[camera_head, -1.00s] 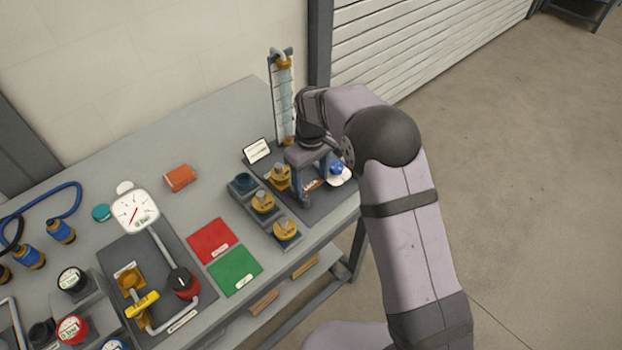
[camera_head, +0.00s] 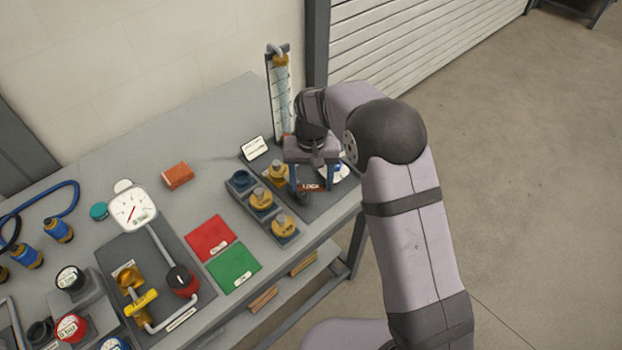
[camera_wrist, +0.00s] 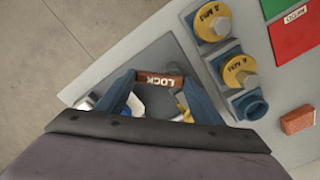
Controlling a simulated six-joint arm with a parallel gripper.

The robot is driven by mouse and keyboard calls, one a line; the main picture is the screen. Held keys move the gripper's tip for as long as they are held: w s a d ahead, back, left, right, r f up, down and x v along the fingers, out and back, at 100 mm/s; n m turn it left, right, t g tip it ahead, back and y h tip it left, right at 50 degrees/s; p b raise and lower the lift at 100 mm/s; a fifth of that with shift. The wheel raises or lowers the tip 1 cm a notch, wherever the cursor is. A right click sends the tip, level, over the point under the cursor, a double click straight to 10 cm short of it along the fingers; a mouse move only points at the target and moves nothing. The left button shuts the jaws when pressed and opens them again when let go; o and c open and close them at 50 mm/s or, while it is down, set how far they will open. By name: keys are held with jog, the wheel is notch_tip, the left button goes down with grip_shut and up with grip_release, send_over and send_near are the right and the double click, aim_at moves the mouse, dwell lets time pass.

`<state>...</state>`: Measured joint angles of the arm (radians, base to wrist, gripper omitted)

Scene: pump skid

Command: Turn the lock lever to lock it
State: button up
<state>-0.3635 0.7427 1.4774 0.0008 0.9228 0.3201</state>
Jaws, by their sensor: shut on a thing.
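The lock lever is a red-brown bar marked LOCK; it shows between my fingers in the head view (camera_head: 311,186) and in the wrist view (camera_wrist: 160,81). My gripper (camera_head: 312,184) points down over the dark plate (camera_head: 322,204) at the table's right end. In the wrist view, my gripper (camera_wrist: 157,84) has one blue finger at each end of the lever and is shut on it. The lever's mount is mostly hidden by my gripper. A blue and white part beside the lever is partly covered.
A block with orange-yellow fittings (camera_head: 261,199) stands close left of my gripper. A clear tube column (camera_head: 281,95) and a small white sign (camera_head: 254,148) stand behind. Red (camera_head: 211,238) and green (camera_head: 234,268) mats lie further left. The table's front edge is near.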

jog(key=m, duration=0.2)
jog(key=s+m, duration=0.1)
jog(key=m, duration=0.1)
jog(key=shift+a+m, duration=0.1)
jog(key=shift+m, duration=0.2)
jog(key=m, duration=0.4)
jog(key=shift+s+a+m, duration=0.25)
jog(key=shift+s+m, duration=0.05)
jog(key=o, duration=1.1)
jog(key=shift+c, duration=0.2)
jog(key=shift+r, duration=0.15)
notch_tip(320, 180, up, 7)
jog(key=b, duration=0.2)
